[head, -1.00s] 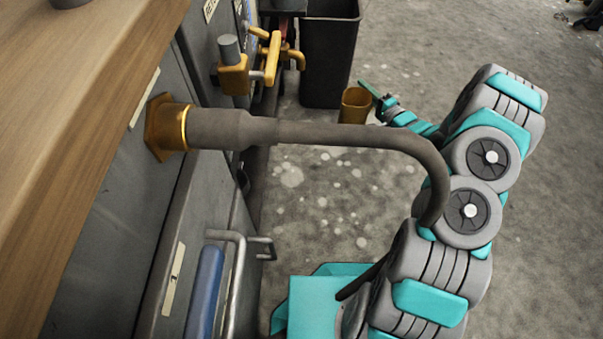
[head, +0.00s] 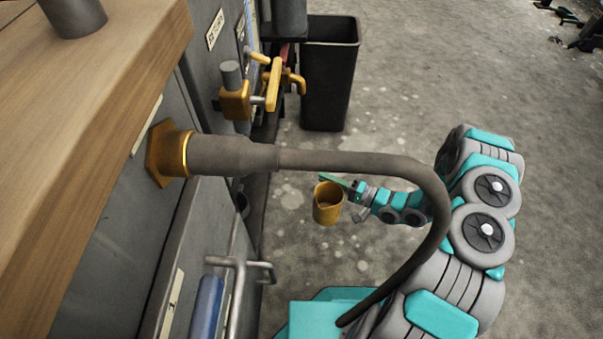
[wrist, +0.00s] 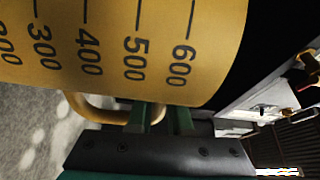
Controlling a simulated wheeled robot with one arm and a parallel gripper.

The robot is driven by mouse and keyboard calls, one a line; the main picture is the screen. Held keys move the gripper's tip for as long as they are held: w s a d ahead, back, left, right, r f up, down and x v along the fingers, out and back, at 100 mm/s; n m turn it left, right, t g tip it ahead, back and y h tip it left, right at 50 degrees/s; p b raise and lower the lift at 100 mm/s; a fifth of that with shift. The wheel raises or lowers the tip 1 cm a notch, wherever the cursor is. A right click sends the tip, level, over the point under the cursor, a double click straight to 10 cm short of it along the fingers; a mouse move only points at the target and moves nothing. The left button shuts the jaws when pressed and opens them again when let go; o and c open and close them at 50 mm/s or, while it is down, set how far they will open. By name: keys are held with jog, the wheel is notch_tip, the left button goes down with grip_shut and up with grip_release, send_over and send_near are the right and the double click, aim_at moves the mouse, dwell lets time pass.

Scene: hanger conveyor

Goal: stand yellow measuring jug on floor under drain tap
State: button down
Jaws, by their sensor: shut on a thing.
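The yellow measuring jug (head: 327,208) is upright, held above the speckled floor, with its open top toward the head camera. My gripper (head: 350,184) is shut on its handle from the right. In the wrist view the jug (wrist: 130,45) fills the top, with black marks from 300 to 600, and my gripper's fingers (wrist: 160,118) are at the handle (wrist: 90,108). The yellow drain tap (head: 270,85), with a lever and a bent spout, sticks out from the grey cabinet. The jug is nearer the camera than the tap and to its right, not under it.
A black bin (head: 330,85) stands beyond the tap. A wooden worktop (head: 110,90) is on the left. Open floor (head: 410,70) lies on the right.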

jog(key=w+a+f+b, duration=0.1)
jog(key=w+a+f, duration=0.3)
jog(key=w+a, duration=0.4)
jog(key=shift+w+a+f+b, duration=0.2)
jog(key=shift+w+f+b, duration=0.15)
jog(key=shift+w, duration=0.35)
jog(key=shift+f, duration=0.2)
jog(key=c, duration=0.8)
grip_release()
jog(key=shift+c, duration=0.2)
